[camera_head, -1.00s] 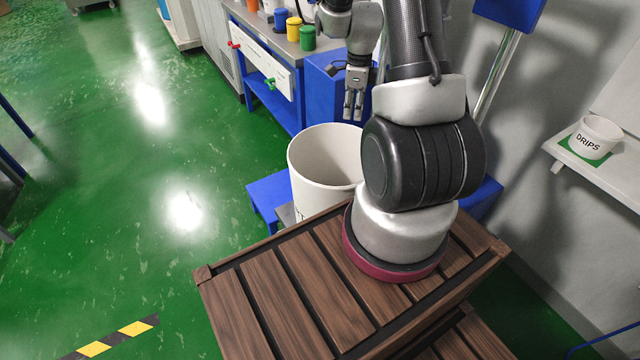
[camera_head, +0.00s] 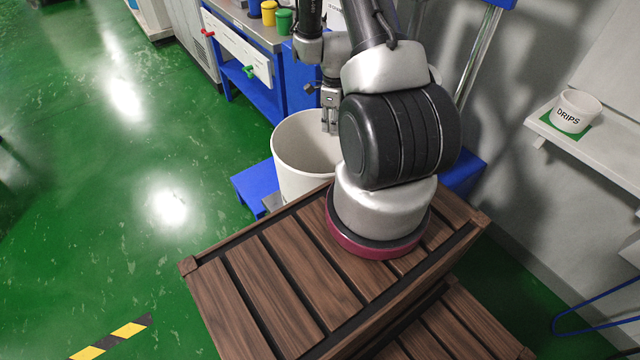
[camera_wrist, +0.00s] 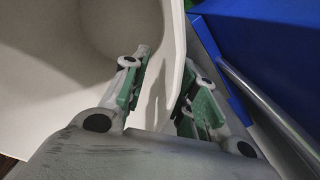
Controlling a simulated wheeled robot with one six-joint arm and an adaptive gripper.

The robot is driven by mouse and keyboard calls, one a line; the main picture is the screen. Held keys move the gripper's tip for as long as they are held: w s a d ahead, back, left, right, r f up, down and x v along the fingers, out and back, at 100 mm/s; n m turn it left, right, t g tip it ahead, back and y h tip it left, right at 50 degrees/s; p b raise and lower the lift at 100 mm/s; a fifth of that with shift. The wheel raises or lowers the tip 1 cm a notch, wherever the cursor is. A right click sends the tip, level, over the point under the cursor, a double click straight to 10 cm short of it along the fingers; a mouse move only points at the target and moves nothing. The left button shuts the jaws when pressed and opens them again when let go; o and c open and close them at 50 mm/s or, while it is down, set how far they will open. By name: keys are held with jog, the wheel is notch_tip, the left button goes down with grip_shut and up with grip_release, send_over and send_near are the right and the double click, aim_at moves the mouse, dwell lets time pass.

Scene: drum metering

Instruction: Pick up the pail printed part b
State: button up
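A large white pail (camera_head: 300,165) stands behind the wooden slatted surface in the head view, open at the top. No print is readable on it now, so I cannot tell whether it says part b. My gripper (camera_head: 330,128) is at its far rim, fingers pointing down. In the wrist view the pail's wall (camera_wrist: 178,30) runs between the fingers of my gripper (camera_wrist: 168,60). The left finger is inside the pail and the right one outside. The fingers are open, with a gap beside the wall. The lower part of the pail is hidden by the slats.
A white pail printed DRIPS (camera_head: 577,110) stands on a green mat on the right shelf. Yellow (camera_head: 268,14) and green (camera_head: 284,21) containers stand on the bench behind. A blue cabinet (camera_wrist: 250,40) is close beside the pail. Green floor is clear at left.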

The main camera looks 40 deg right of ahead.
grip_shut()
dwell(0.4)
